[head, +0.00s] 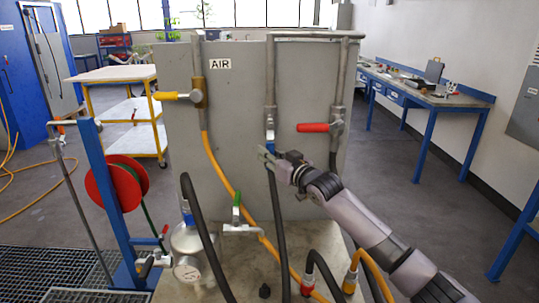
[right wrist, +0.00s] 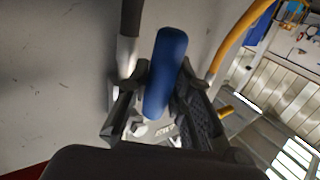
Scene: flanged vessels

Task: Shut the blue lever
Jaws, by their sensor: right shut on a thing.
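The blue lever (head: 270,136) is on the middle vertical pipe of the grey panel and appears to point down along that pipe. Its lower part is mostly hidden by my right gripper (head: 268,155), which comes in from the lower right. In the right wrist view, the blue lever (right wrist: 166,72) stands between the two fingers of my right gripper (right wrist: 160,92). The fingers are shut on it from both sides. My left gripper is not in view.
A yellow lever (head: 172,96) and a red lever (head: 313,128) stick out to the left on neighbouring pipes. A green lever (head: 236,206) is lower down. Black hoses (head: 278,225) and a yellow hose (head: 222,172) hang in front of the grey panel (head: 240,100).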

